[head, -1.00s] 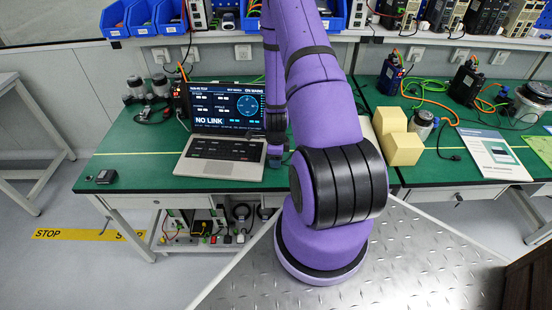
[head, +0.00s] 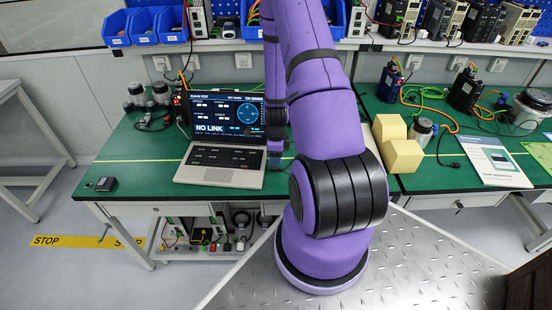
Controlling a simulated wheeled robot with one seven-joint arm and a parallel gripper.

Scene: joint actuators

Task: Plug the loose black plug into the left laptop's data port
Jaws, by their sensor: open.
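The left laptop (head: 226,140) stands open on the green bench, its screen reading NO LINK. Its right edge is beside my arm, and I cannot make out a data port. My gripper (head: 275,161) points down at the laptop's right side. It is small and partly hidden behind my own arm; it is open, and I see nothing held in it. A thin black cable with a small dark end (head: 456,164) lies on the right bench; I cannot tell whether this is the loose black plug. No other plug is clearly visible near the laptop.
A small black box (head: 105,184) lies at the bench's left end. Dark round parts (head: 148,95) stand behind the laptop on the left. Yellow blocks (head: 403,155), a booklet (head: 496,160) and devices with orange cables (head: 466,90) occupy the right bench.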

